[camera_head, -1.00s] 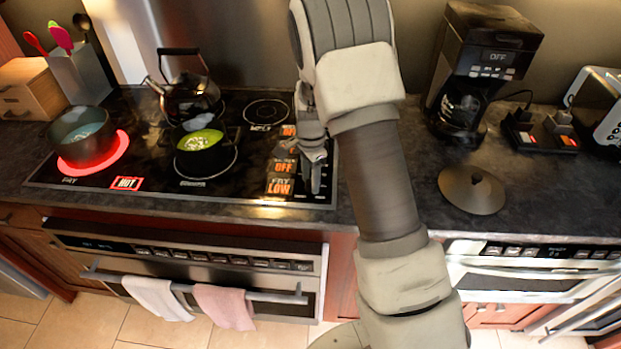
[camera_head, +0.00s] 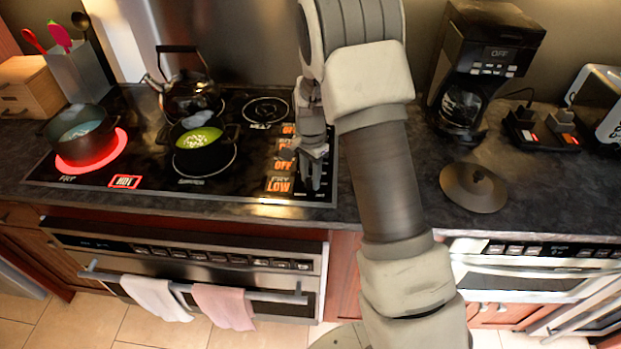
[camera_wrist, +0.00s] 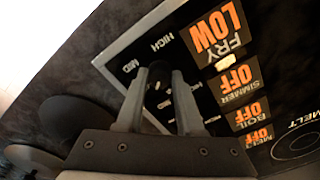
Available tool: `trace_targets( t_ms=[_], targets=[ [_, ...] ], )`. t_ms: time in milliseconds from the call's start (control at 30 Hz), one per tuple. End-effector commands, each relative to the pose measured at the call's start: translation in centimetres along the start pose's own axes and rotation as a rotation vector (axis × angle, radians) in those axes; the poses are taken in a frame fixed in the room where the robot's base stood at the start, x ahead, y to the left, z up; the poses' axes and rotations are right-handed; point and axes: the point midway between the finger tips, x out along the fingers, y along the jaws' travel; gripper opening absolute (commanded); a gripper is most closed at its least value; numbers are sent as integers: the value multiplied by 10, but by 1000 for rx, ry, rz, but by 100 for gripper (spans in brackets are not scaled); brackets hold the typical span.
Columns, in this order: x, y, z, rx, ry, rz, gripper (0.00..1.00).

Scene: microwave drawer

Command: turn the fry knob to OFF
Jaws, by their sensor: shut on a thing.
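The fry knob (camera_wrist: 158,86) is a dark knob on the black cooktop panel, between my two fingers in the wrist view. My gripper (camera_wrist: 158,102) is shut on it. In the head view my gripper (camera_head: 311,184) points down at the front right of the cooktop, and it hides the knob there. The fry display (camera_wrist: 218,30) reads LOW in orange beside the knob, and it also shows in the head view (camera_head: 279,185). MID and HIGH marks are printed near the knob.
The fry burner (camera_head: 119,143) glows red under a pot (camera_head: 82,140), and a HOT sign (camera_head: 125,182) is lit. A pot with green content (camera_head: 199,143) and a kettle (camera_head: 190,96) stand nearby. A lid (camera_head: 473,188) lies on the counter to the right.

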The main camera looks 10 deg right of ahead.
Motion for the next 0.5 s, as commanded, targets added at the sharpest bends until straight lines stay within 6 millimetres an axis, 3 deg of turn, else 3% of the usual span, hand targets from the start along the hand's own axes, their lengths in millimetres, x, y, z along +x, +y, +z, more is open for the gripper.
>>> trace_targets(
  t_ms=[500],
  targets=[
    [1,0,0,-491,0,-2,0]
  ],
)
